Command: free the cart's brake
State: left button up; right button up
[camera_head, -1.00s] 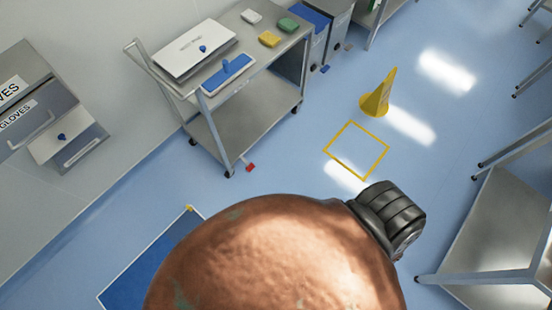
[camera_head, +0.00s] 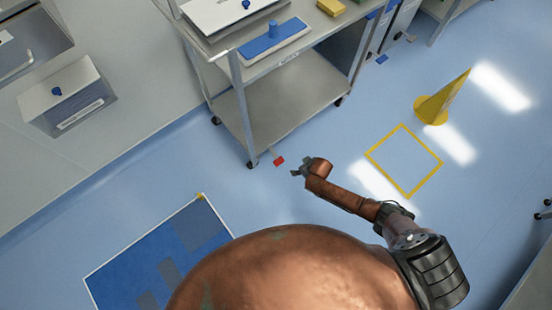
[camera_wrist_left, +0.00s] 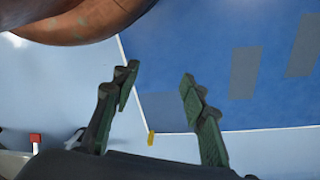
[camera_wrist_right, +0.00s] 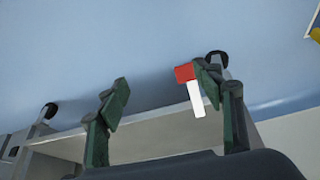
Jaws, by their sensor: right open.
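The metal cart (camera_head: 275,100) stands against the wall at upper middle of the head view. Its brake shows as a small red tab (camera_head: 279,161) low by the near caster (camera_head: 252,164). In the right wrist view the red tab (camera_wrist_right: 184,73) has a white bar (camera_wrist_right: 195,98) attached. My right gripper (camera_head: 297,172) is open, just right of and near the tab. In its wrist view (camera_wrist_right: 160,92) the right finger overlaps the tab's edge; I cannot tell whether they touch. My left gripper (camera_wrist_left: 158,85) is open and empty above the floor; the head view does not show it.
A blue mat (camera_head: 130,268) lies on the floor at lower left. A yellow cone (camera_head: 440,103) and a yellow floor square (camera_head: 404,161) are on the right. A dispenser box (camera_head: 68,97) is at the left wall. Floor between mat and square is clear.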

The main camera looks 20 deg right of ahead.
jog(key=b, duration=0.8)
send_near(279, 162)
pick_arm(q)
notch_tip(279, 162, up, 5)
jog(key=w+d, duration=0.1)
jog(key=w, duration=0.1)
pick_arm(e)
jog(key=shift+n+g, duration=0.3)
jog(key=shift+n, duration=0.1)
jog(key=b+x, duration=0.4)
jog(key=x, duration=0.3)
jog(key=shift+w+d+f, duration=0.1)
jog(key=shift+w+f, duration=0.1)
jog(key=shift+w, duration=0.05)
jog(key=shift+w+f+b, duration=0.3)
jog(key=shift+f+b, duration=0.1)
jog(key=shift+b, duration=0.15)
pick_arm(q)
jog(key=w+d+f+t+h, duration=0.2)
jog(key=w+d+f+t, duration=0.2)
jog(key=w+d+f, duration=0.1)
notch_tip(279, 162, down, 3)
jog(key=shift+w+r+n, duration=0.2)
jog(key=shift+w+n, duration=0.1)
jog(key=shift+w, duration=0.55)
jog(key=shift+d, duration=0.1)
pick_arm(e)
jog(key=shift+c, duration=0.3)
grip_shut()
